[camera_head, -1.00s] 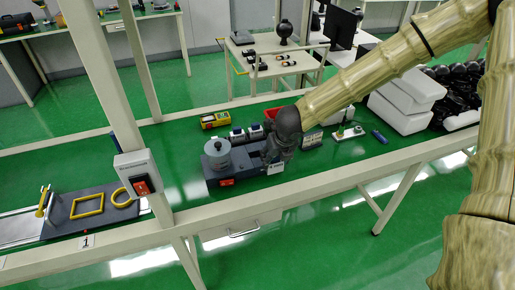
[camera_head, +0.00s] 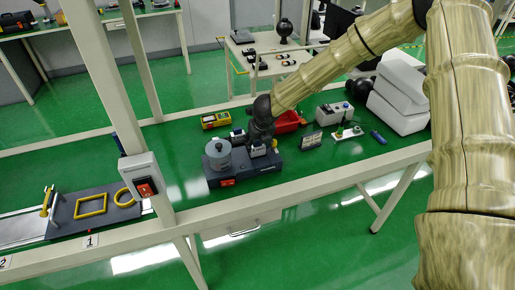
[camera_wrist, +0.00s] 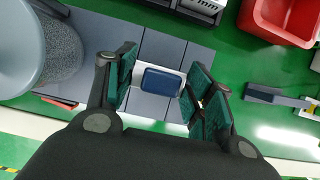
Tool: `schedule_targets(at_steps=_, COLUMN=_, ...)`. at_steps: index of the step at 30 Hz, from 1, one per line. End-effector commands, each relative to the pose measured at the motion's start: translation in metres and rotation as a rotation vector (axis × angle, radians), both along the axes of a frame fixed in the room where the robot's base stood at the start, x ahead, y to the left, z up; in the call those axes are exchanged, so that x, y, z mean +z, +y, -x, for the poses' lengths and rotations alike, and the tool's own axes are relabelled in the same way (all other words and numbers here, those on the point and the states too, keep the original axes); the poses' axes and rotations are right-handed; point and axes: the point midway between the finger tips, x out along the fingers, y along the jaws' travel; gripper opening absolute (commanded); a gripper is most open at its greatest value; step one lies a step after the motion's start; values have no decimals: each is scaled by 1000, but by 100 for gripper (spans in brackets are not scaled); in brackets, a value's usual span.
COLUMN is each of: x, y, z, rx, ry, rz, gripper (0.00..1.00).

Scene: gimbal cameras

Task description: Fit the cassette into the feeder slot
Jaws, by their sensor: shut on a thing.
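My gripper (camera_head: 260,142) is shut on the cassette (camera_wrist: 162,82), a small white block with a dark blue top, held between the green-padded fingers in the wrist view. In the head view the cassette (camera_head: 258,151) shows below my fingers, over the right part of the feeder (camera_head: 240,177). The feeder is a dark grey base with a large grey cylinder (camera_head: 217,156) on its left. In the wrist view the feeder's grey top (camera_wrist: 178,45) lies beneath the cassette, with the cylinder (camera_wrist: 60,50) at left. The slot is not clearly visible, and I cannot tell whether the cassette touches it.
Behind the feeder are a yellow device (camera_head: 214,120) and a small white-and-blue block (camera_head: 237,137). A red bin (camera_head: 287,121) stands right of my gripper, with a small display (camera_head: 311,141) in front. A white post with a switch box (camera_head: 142,178) rises at left.

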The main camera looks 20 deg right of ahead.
Motion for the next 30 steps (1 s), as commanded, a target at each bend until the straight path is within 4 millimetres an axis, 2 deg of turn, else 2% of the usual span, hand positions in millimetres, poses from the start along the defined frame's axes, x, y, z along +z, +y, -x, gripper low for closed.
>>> schedule_targets(at_steps=1, x=-13, y=0, z=1, rx=0, ry=3, rz=0, gripper=22)
schedule_targets(at_steps=3, x=-22, y=0, z=2, rx=0, ry=4, rz=0, gripper=12)
schedule_targets(at_steps=4, x=-24, y=0, z=2, rx=0, ry=5, rz=1, gripper=12)
schedule_targets(at_steps=6, x=-29, y=-1, z=3, rx=0, ry=6, rz=1, gripper=0)
schedule_targets(at_steps=14, x=-30, y=-1, z=4, rx=-2, ry=9, rz=2, gripper=0)
schedule_targets(at_steps=15, x=-31, y=-2, z=4, rx=-2, ry=10, rz=2, gripper=60)
schedule_targets(at_steps=30, x=-26, y=-1, z=2, rx=-1, ry=3, rz=1, gripper=62)
